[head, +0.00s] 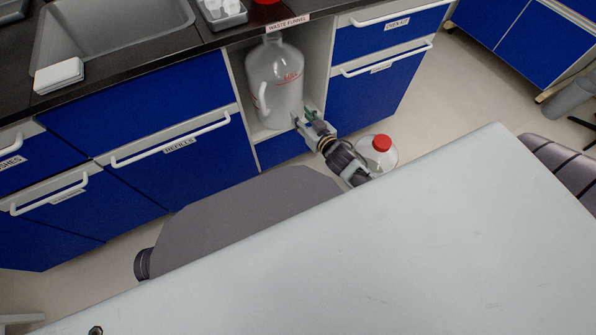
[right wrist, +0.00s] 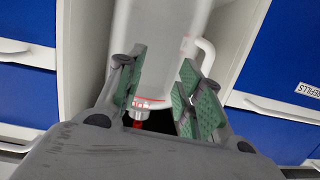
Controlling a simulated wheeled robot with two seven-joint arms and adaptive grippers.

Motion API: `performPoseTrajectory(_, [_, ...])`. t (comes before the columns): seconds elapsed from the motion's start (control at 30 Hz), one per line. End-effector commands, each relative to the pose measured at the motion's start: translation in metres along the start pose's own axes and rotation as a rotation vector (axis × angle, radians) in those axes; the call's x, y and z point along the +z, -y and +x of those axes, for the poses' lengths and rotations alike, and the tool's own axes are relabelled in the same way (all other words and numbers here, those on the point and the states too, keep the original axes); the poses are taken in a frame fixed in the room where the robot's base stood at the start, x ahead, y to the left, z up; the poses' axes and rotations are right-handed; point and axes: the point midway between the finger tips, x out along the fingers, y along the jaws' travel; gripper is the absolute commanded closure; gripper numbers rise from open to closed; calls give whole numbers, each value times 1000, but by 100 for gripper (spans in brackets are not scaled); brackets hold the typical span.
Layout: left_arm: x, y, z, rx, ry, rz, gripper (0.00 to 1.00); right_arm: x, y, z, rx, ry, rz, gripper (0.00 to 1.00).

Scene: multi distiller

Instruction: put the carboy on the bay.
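A large translucent carboy (head: 275,85) with red markings and a side handle stands upright in the open bay (head: 238,75) under the WASTE FUNNEL label. My right gripper (head: 303,116) is low at the front of this carboy. In the right wrist view, its green-padded fingers (right wrist: 164,88) are spread, with the translucent carboy body (right wrist: 165,55) showing between them. Whether the pads touch it cannot be told. A second clear vessel with a red cap (head: 382,143) stands on the floor to the right, partly hidden by my right arm. My left gripper is not in view.
Blue drawers (head: 180,140) with white handles flank the bay on both sides. A dark counter with a sink (head: 110,35) and a white tray (head: 222,12) is above. A grey bin (head: 570,97) stands at the far right.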

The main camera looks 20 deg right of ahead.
Motion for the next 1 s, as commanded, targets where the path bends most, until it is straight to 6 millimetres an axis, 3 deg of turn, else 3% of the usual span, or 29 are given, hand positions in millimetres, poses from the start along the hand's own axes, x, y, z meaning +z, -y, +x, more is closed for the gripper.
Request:
performPoseTrajectory(0.37, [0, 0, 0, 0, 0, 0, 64, 58, 26, -48, 64, 334, 24, 64])
performPoseTrajectory(0.6, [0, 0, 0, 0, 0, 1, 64, 91, 59, -92, 9, 568, 25, 64])
performPoseTrajectory(1.0, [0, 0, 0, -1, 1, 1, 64, 118, 121, -170, -200, 877, 5, 64])
